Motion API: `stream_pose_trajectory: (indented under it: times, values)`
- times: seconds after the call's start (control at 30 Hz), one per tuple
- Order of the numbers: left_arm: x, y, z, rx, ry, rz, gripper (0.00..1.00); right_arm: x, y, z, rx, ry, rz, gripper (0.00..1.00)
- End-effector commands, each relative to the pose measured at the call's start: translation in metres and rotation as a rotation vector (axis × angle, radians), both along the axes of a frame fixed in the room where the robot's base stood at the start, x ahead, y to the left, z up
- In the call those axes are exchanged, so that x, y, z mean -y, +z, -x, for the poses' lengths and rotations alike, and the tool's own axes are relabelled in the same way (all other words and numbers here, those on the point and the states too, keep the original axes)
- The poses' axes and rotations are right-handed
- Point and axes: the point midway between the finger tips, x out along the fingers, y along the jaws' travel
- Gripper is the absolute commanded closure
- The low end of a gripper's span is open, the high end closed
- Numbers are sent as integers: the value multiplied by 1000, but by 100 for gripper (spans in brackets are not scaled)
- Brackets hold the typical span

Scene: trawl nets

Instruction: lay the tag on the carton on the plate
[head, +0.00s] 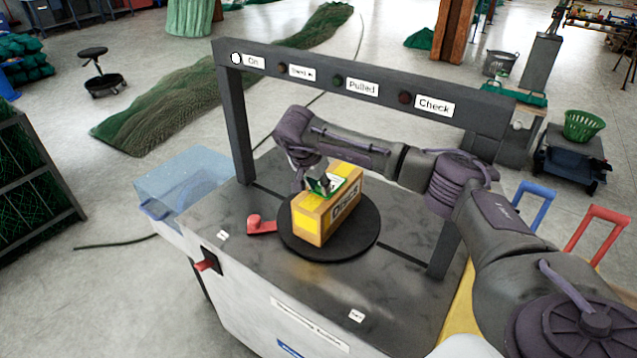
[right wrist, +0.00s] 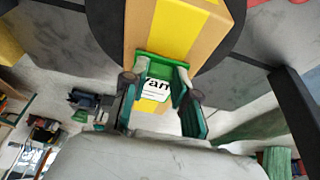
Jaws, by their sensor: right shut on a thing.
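A cardboard carton (head: 312,222) with yellow tape stands on the round black plate (head: 365,245), under the dark frame. It also shows in the right wrist view (right wrist: 215,40). The tag (head: 350,187), white with a green edge and dark print, is at the carton's top; the right wrist view shows it between the fingers (right wrist: 155,90). My right gripper (head: 322,186) is shut on the tag, right over the carton's top. I cannot tell whether the tag touches the carton. My left gripper is not in view.
The dark frame (head: 380,92) with labelled lamps spans the grey machine top (head: 330,285) above my right arm. A red handle (head: 262,224) lies left of the plate, and a clear blue bin (head: 180,185) hangs at the machine's left.

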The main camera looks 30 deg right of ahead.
Motion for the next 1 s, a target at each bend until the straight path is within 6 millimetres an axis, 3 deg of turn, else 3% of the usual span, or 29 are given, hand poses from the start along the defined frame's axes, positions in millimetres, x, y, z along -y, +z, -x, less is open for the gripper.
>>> stream_pose_trajectory:
  times: [0.2,0.23,0.37,0.77,1.0]
  values:
    - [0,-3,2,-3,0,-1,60,0,-3,0,0,1,0,100]
    - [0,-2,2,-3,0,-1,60,0,-2,0,1,1,0,69]
    - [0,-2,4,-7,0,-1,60,0,-2,0,0,1,0,47]
    - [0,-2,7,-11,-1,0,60,-2,5,0,2,2,-1,47]
    - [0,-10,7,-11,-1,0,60,-18,45,5,6,4,-1,47]
